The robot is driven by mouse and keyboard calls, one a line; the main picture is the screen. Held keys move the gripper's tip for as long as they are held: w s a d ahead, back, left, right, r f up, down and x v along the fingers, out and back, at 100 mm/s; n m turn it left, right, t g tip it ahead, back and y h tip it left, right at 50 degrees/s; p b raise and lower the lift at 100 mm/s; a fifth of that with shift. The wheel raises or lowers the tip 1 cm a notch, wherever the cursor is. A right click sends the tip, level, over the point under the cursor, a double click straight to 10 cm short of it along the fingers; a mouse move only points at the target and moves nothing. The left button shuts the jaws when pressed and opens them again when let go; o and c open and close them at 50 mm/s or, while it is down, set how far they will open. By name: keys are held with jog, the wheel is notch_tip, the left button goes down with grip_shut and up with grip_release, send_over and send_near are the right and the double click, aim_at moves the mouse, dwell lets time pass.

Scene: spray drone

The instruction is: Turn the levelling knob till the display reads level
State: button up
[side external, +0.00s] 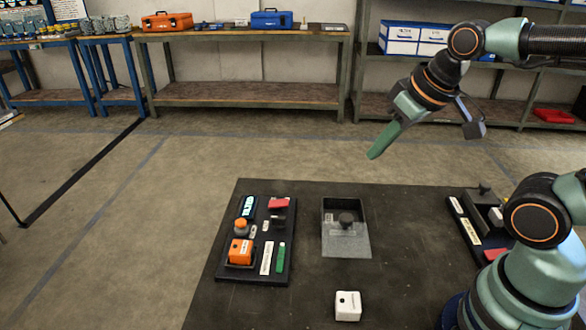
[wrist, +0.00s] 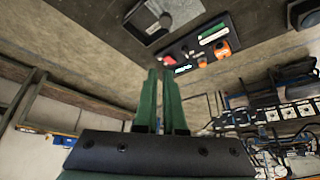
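My gripper (side external: 373,155) is raised in the air above and behind the dark table, empty and well apart from everything on it. In the wrist view my gripper's green fingers (wrist: 160,74) point forward with a narrow gap between them. The display also shows in the wrist view (wrist: 183,69).
The panel also carries an orange round button (side external: 241,225), an orange block (side external: 240,250), a red part (side external: 279,203) and a green strip (side external: 281,257). A white cube (side external: 347,305) stands near the front. Another dark panel (side external: 461,222) lies at right, beside my arm.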

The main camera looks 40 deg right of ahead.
jog(key=o, duration=0.4)
jog(key=shift+w, duration=0.15)
jog(key=n+g, duration=0.6)
jog(key=n, duration=0.3)
send_over(279, 217)
notch_tip(279, 217, down, 11)
notch_tip(279, 217, down, 12)
jog(key=shift+r, duration=0.25)
jog(key=shift+c, duration=0.2)
grip_shut()
